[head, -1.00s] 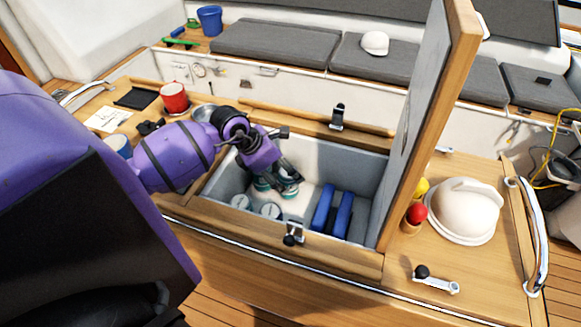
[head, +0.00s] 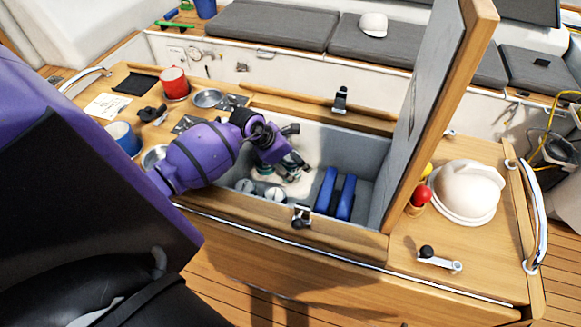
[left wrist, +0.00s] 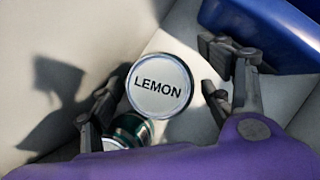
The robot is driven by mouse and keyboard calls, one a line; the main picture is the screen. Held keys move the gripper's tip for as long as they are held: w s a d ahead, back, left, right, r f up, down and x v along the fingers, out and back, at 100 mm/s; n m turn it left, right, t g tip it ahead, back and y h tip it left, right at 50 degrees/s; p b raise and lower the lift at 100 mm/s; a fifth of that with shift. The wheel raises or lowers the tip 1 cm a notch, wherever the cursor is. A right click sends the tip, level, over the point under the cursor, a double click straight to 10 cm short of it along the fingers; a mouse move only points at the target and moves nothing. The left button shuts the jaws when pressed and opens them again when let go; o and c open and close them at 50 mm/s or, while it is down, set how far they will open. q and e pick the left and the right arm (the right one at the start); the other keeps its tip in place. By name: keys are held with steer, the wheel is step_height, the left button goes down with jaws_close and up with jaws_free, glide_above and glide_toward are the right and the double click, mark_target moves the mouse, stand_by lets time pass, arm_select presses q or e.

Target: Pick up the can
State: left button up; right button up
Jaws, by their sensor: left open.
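A can with a pale round lid reading LEMON (left wrist: 160,85) stands upright on the bin floor in the left wrist view. My left gripper (left wrist: 164,92) is open, with one finger on each side of this can. A dark green can (left wrist: 131,130) is beside it, partly hidden by the finger and wrist. In the head view my left gripper (head: 292,172) reaches down into the open bin (head: 368,158) and mostly hides the cans beneath it. Two more pale-lidded cans, one at left (head: 245,186) and one nearer the front (head: 274,194), stand beside it. My right gripper is out of view.
Two blue blocks (head: 346,197) stand in the bin right of my gripper. The raised lid (head: 432,115) walls off the right side. A red mug (head: 174,84), a metal bowl (head: 208,98) and a blue mug (head: 123,139) are on the left counter. A white helmet (head: 466,192) sits at right.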

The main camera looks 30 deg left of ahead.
arm_select(q)
steer(key=shift+s, duration=0.1)
steer(key=c, duration=1.4)
steer(key=shift+c, duration=0.7)
steer(key=shift+r, duration=0.1)
